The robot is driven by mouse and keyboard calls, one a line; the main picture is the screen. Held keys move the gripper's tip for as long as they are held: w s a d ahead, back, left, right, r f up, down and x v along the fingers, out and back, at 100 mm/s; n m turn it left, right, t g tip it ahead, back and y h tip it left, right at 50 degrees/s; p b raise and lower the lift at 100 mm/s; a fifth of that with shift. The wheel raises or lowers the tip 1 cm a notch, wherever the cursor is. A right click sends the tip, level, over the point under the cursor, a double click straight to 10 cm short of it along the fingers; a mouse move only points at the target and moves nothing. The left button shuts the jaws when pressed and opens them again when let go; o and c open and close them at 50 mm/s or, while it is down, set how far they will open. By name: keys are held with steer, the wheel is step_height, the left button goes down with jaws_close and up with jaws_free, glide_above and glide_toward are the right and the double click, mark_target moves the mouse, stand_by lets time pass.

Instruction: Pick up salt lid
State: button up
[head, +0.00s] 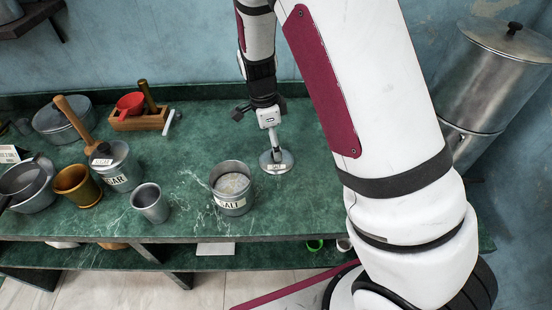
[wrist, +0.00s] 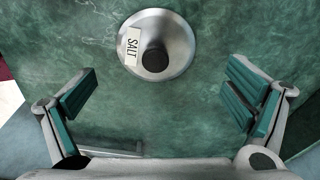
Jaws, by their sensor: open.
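The salt lid (head: 283,167) is a round silver metal lid with a dark knob and a white SALT label. It lies on the green marble counter, to the right of the open salt tin (head: 232,190). In the wrist view the salt lid (wrist: 172,57) is at the top centre, beyond the fingers. My gripper (wrist: 160,105) is open and empty, with its two green-padded fingers wide apart. In the head view my wrist comes down just behind and above the lid; the fingers are hard to make out there.
A small metal cup (head: 150,203), a sugar tin (head: 118,167) and a brass mortar (head: 77,186) stand to the left. A wooden box (head: 140,121) with a red scoop (head: 130,103) is at the back. The counter around the lid is mostly clear.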

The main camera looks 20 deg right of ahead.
steer(key=shift+s+d+f, duration=0.1)
steer(key=shift+d+f, duration=0.05)
steer(key=shift+f, duration=0.75)
steer(key=shift+s+d+f, duration=0.1)
steer(key=shift+d+f, duration=0.05)
steer(key=shift+f, duration=0.7)
steer(key=shift+s+d+f, duration=0.1)
steer(key=shift+d+f, duration=0.05)
steer(key=shift+f, duration=0.75)
steer(key=shift+c, duration=0.5)
steer(key=c, duration=1.3)
steer(key=shift+s, duration=0.1)
steer(key=shift+c, duration=1)
steer(key=shift+s+f, duration=0.1)
